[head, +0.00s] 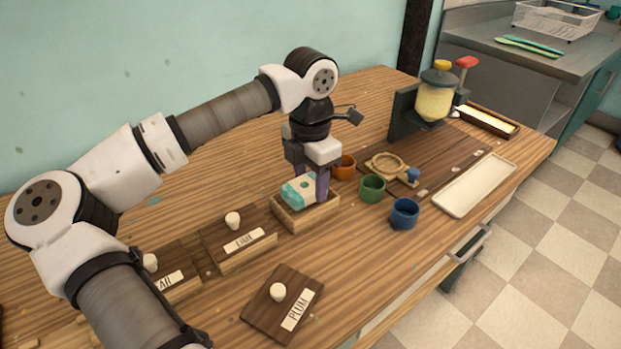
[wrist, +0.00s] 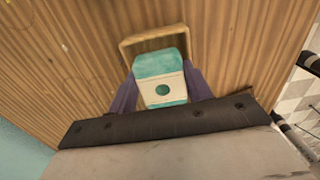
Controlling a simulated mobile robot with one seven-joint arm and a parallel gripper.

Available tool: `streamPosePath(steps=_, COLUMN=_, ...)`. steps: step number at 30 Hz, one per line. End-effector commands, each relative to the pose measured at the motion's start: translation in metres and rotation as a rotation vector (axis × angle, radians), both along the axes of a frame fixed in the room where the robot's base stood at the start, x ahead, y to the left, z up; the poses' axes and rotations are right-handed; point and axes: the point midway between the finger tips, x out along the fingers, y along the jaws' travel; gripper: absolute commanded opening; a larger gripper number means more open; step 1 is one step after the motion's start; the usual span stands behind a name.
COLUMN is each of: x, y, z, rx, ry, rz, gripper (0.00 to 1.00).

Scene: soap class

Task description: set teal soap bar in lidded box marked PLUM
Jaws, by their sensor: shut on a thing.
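The teal soap bar (head: 298,190), with a white band bearing a teal dot, is between the purple fingers of my gripper (head: 311,187). In the wrist view the soap bar (wrist: 160,84) is gripped from both sides. Below it is an open wooden box (head: 308,220), whose far rim shows in the wrist view (wrist: 151,34). The bar is at or just above the rim; I cannot tell whether it touches the box. The lid marked PLUM (head: 283,303), with a white knob, lies on the table in front of the box.
Two lidded boxes stand to the left, one with a label (head: 243,243) hard to read, the other partly hidden by my arm (head: 168,281). Orange (head: 343,167), green (head: 372,188) and blue (head: 404,213) cups stand to the right. A pale tray (head: 475,186) lies beyond them.

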Motion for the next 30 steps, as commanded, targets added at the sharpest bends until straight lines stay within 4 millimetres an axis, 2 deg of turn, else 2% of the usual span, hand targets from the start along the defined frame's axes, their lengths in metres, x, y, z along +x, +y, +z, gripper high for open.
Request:
streamPosePath(steps=29, x=-0.0001, y=-0.0001, z=-0.0078, rx=0.000, ry=0.000, rz=0.000, gripper=0.25)
streamPosePath(steps=30, x=-0.0001, y=-0.0001, z=-0.0071, rx=0.000, ry=0.000, rz=0.000, gripper=0.53)
